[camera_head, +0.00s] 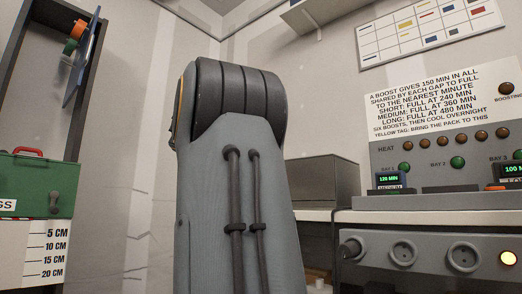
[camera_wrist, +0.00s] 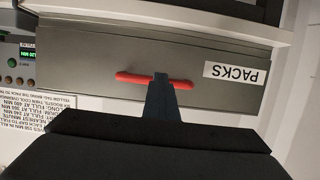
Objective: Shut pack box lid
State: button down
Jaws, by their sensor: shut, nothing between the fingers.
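The pack box is a grey box (camera_head: 322,182) on the bench behind my arm in the head view; my arm hides its left part. In the wrist view, its grey panel (camera_wrist: 90,55) bears a "PACKS" label (camera_wrist: 237,73), upside down there, and a red handle (camera_wrist: 135,78). My gripper (camera_wrist: 162,78) is shut and empty. Its narrow tip overlaps the middle of the handle in the picture; I cannot tell whether it touches. The gripper is not visible in the head view. I cannot tell how far the lid is open.
A grey console (camera_head: 440,185) with lamps, displays and a text sign stands right of the box. A socket panel (camera_head: 425,258) is below it. A green case (camera_head: 30,190) with a red handle stands at far left, above a centimetre scale (camera_head: 40,255).

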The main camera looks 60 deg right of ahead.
jog(key=w+a+f+p, duration=0.1)
jog(key=a+f, duration=0.3)
jog(key=a, duration=0.4)
jog(key=shift+w+f+p, duration=0.15)
jog(key=shift+f+p, duration=0.2)
jog(key=shift+p, duration=0.4)
